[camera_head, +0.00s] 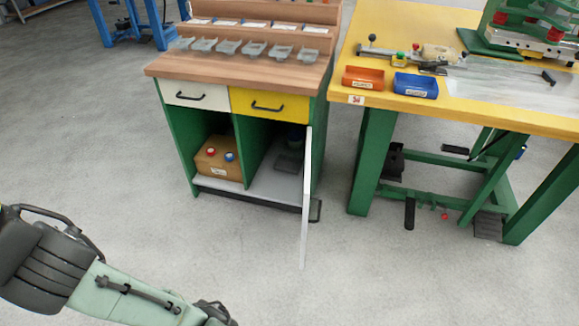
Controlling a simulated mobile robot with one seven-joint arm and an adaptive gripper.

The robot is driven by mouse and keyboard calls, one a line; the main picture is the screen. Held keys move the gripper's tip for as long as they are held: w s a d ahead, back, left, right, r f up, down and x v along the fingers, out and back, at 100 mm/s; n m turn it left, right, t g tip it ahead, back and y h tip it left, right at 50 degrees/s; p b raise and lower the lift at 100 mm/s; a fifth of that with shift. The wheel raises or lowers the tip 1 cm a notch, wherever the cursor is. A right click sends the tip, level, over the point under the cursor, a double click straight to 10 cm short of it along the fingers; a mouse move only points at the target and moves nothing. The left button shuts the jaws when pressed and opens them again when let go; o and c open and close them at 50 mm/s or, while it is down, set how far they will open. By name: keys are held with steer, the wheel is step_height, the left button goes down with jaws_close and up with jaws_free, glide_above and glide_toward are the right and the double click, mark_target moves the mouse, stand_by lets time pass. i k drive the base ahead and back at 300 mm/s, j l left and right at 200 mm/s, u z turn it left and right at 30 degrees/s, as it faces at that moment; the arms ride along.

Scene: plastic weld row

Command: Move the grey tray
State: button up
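Several small grey trays stand in a row on the wooden top of the cabinet; one near the middle is this grey tray (228,46). I cannot tell which one the task means. A dark grey object (290,158) is also in the cabinet's right compartment, partly in shadow, and its shape is unclear. My arm enters at the lower left and runs out of the bottom edge. My gripper is not in view.
The cabinet (315,90) has white and yellow drawers, both shut. A white door (306,195) stands open, edge-on. A box (218,160) sits in the left compartment. The yellow table (470,112) at right holds an orange bin (363,77) and blue bin (415,86). Foreground floor is clear.

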mark_target(288, 164)
steer(key=j+z, duration=0.15)
steer(key=z, duration=0.3)
steer(key=j+z, duration=0.2)
steer(key=z, duration=0.25)
steer(key=j+z, duration=0.2)
steer(key=z, duration=0.25)
steer(key=k+j+z, duration=0.2)
steer(key=j, duration=0.15)
steer(key=j+z, duration=0.25)
steer(key=j, duration=0.15)
steer(key=k+j+z, duration=0.2)
steer(key=k+j, duration=0.15)
steer(key=j, duration=0.2)
steer(key=k+j, duration=0.15)
steer(key=j, duration=0.2)
steer(key=k+j+z, duration=0.1)
steer(key=j, duration=0.25)
steer(key=k+j, duration=0.2)
steer(key=j, duration=0.15)
steer(key=k+j, duration=0.15)
steer(key=j, duration=0.2)
steer(key=z, duration=0.05)
